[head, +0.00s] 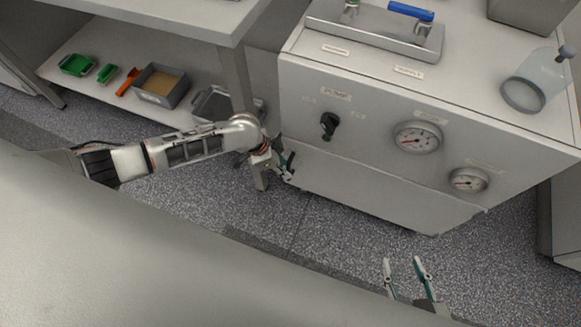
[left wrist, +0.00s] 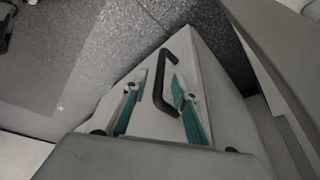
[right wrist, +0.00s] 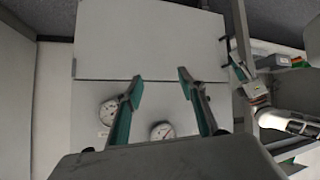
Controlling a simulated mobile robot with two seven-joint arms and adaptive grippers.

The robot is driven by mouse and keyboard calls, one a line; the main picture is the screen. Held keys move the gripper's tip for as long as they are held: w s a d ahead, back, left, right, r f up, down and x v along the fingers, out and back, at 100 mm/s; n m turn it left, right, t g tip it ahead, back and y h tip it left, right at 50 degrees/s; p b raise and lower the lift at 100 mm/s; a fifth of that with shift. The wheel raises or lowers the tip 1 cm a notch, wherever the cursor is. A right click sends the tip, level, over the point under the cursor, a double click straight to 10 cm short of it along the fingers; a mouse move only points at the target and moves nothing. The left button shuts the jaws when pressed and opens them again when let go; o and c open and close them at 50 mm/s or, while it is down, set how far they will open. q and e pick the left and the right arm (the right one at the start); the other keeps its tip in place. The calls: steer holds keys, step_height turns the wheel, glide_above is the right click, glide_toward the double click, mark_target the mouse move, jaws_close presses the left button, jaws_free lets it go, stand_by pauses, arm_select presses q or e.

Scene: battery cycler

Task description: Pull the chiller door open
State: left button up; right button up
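The chiller (head: 350,85) is a light grey cabinet with a plain door (head: 375,190) low on its front. The door looks shut and also shows in the right wrist view (right wrist: 150,40). A black bar handle (left wrist: 165,75) on the door shows in the left wrist view. My left gripper (head: 285,167) is at the door's left edge. Its fingers (left wrist: 159,82) are open, one on each side of the handle; I see no clear contact. My right gripper (head: 403,260) is open and empty, in front of the chiller and apart from it.
A black pump knob (head: 329,125) and two gauges (head: 417,138) (head: 468,180) sit above the door. A bench with a low shelf (head: 75,45) holding bins (head: 160,86) stands left of the chiller. Speckled floor (head: 320,225) in front of the door is clear.

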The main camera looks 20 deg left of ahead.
mark_target(289, 171)
arm_select(q)
steer(key=b+x, duration=0.1)
steer(key=x, duration=0.3)
steer(key=shift+f, duration=0.1)
jaws_close()
arm_select(e)
steer(key=shift+w+a+r+t, duration=0.3)
steer(key=shift+w+a+r, duration=0.35)
steer(key=shift+w, duration=0.1)
